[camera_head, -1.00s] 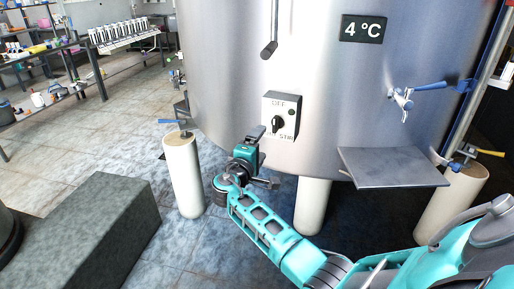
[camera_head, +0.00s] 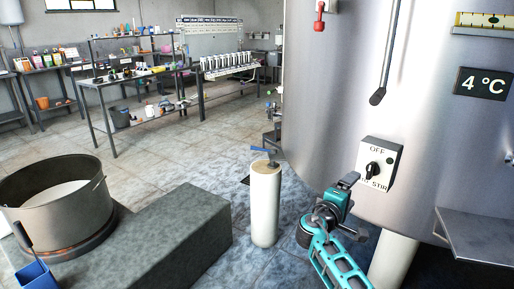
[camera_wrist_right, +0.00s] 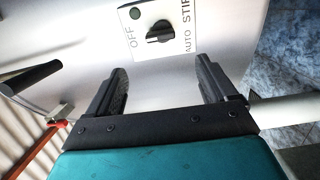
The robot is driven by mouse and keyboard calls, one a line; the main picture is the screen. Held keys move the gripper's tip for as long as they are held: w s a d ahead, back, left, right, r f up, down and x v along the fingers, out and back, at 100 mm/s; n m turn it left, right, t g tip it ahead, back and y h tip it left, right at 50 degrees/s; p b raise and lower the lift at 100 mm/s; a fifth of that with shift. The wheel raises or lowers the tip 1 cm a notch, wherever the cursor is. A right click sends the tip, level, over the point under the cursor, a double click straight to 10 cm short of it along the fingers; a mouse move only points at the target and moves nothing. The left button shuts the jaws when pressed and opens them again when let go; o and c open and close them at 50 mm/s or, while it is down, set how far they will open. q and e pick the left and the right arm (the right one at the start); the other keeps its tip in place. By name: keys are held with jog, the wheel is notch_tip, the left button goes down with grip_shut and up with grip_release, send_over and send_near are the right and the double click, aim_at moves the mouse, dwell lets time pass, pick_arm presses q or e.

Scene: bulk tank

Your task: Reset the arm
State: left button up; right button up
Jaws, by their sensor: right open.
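My right gripper (camera_head: 346,183) is just left of and below the switch box (camera_head: 377,163) on the steel tank, in the head view. Its teal arm reaches up from the bottom edge. In the right wrist view the two black fingers (camera_wrist_right: 162,66) are spread apart with nothing between them. The switch box (camera_wrist_right: 160,32), with its black knob (camera_wrist_right: 160,31), lies beyond the fingertips, apart from them. OFF, AUTO and STIR labels show there. My left gripper is in neither view.
The tank (camera_head: 330,90) fills the right side, with a grey shelf (camera_head: 480,236) jutting out low. A white post (camera_head: 265,205) stands left of my arm. A grey block (camera_head: 165,240) and a large pot (camera_head: 95,205) are at lower left. Open tiled floor lies behind.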

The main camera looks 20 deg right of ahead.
jog(key=s+a+f+t+y+p, duration=0.1)
jog(key=s+a+f+y+p, duration=0.1)
jog(key=s+a+f+y, duration=0.5)
jog(key=s+a+f+y+p, duration=0.1)
jog(key=s+a+f+y, duration=0.25)
jog(key=f, duration=0.55)
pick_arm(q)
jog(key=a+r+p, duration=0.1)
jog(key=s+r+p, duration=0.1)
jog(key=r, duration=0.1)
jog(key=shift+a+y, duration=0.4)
pick_arm(e)
jog(key=s+a+r+m+y, duration=0.1)
jog(key=s+a+m+y, duration=0.2)
jog(key=s+a+y, duration=0.4)
jog(key=s+a, duration=0.5)
jog(key=s, duration=0.4)
jog(key=shift+s+a+m+t, duration=0.2)
jog(key=shift+a+m+t, duration=0.1)
jog(key=shift+t, duration=0.1)
